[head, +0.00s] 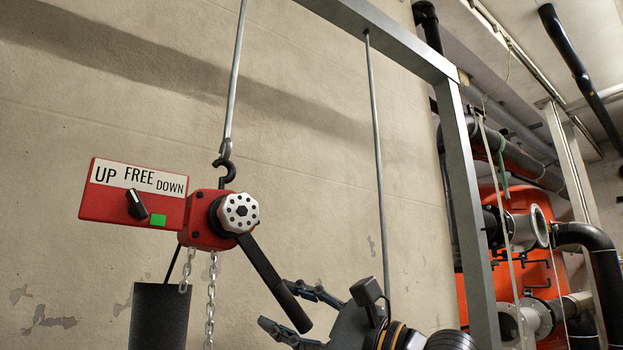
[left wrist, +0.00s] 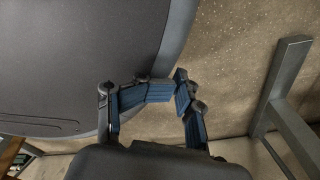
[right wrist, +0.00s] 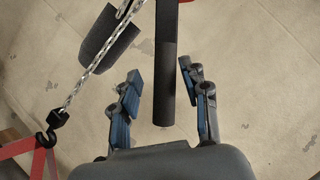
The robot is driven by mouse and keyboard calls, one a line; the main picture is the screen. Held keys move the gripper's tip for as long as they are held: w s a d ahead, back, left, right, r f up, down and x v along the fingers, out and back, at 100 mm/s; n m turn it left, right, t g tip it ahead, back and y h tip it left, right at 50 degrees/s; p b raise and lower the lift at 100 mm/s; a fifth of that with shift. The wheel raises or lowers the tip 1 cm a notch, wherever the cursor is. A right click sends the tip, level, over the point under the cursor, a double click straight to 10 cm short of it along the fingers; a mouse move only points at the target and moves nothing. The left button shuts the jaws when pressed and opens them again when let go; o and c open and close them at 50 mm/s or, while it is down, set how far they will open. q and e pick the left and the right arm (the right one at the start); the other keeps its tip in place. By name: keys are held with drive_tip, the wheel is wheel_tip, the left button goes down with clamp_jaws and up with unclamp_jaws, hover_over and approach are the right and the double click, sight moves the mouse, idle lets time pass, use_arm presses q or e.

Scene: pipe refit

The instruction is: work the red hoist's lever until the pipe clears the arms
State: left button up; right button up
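The red hoist (head: 205,225) hangs from a hook (head: 224,168) in front of the wall. Its sign reads UP, FREE, DOWN, and the black knob (head: 136,205) tilts up and left, toward UP. The black lever (head: 265,275) slants down to the right. My right gripper (head: 274,303) is open, its fingers on either side of the lever's end. In the right wrist view the lever (right wrist: 165,85) stands between the spread fingers (right wrist: 157,80), with gaps both sides. My left gripper (left wrist: 181,80) is shut and empty. I cannot make out the pipe.
A chain (head: 211,300) and a dark cylinder (head: 158,315) hang below the hoist. In the right wrist view the chain runs to a black hook (right wrist: 45,140) by a red frame (right wrist: 40,160). A grey metal frame (head: 462,190) stands right; orange equipment (head: 475,300) lies beyond.

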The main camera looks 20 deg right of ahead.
drive_tip(key=shift+w+d+r+n+p, duration=0.2)
drive_tip(key=shift+d+r+p, duration=0.2)
drive_tip(key=shift+r+p, duration=0.15)
drive_tip(key=shift+w+d+r+n+p, duration=0.1)
drive_tip(key=shift+d+r+n+p, duration=0.1)
drive_tip(key=shift+d+r+p, duration=0.3)
drive_tip(key=shift+d+r+g, duration=0.1)
drive_tip(key=shift+r+g, duration=0.1)
drive_tip(key=shift+g, duration=0.1)
drive_tip(key=shift+d+f, duration=0.1)
drive_tip(key=shift+d, duration=0.05)
use_arm(q)
drive_tip(key=r, duration=0.3)
drive_tip(key=shift+a+r, duration=0.2)
drive_tip(key=shift+r, duration=0.1)
drive_tip(key=shift+d, duration=0.1)
